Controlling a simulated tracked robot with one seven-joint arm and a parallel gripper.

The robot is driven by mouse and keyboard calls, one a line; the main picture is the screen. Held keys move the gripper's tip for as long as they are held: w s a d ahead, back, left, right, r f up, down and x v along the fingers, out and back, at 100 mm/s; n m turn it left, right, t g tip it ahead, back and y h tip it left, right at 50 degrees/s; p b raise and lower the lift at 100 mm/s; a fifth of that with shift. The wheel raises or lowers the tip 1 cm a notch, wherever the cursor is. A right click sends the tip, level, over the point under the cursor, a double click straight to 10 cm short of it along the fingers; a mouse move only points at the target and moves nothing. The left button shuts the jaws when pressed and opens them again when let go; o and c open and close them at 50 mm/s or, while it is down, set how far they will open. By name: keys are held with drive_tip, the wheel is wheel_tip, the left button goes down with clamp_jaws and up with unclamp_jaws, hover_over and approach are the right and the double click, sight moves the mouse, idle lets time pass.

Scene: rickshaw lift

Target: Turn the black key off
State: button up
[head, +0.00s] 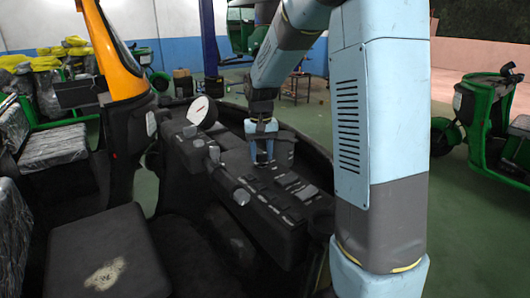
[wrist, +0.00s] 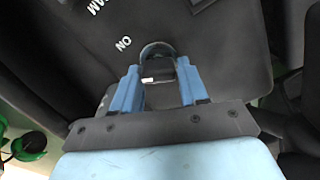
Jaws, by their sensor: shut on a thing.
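My gripper (head: 263,155) points down at the black dashboard panel (head: 285,190) of the rickshaw in the head view. In the wrist view its two blue fingers (wrist: 158,72) are closed on the black key (wrist: 157,64), one finger on each side. The key stands in a round mount on the dark panel. White "ON" lettering (wrist: 123,43) is printed on the panel to the upper left of the key. The key is hidden by the fingers in the head view. I cannot tell its exact turn angle.
A white round gauge (head: 202,111) and several grey knobs stand on the dashboard left of my gripper. A black seat (head: 105,250) is at the lower left, near an orange pillar (head: 115,55). A green vehicle (head: 490,125) stands at the right, beyond open floor.

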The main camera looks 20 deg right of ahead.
drive_tip(key=n, duration=0.4)
drive_tip(key=shift+n, duration=0.4)
idle(0.4)
drive_tip(key=o, duration=1)
drive_tip(key=shift+c, duration=0.2)
drive_tip(key=shift+r, duration=0.15)
wheel_tip(320, 180, up, 14)
drive_tip(key=shift+f, duration=0.25)
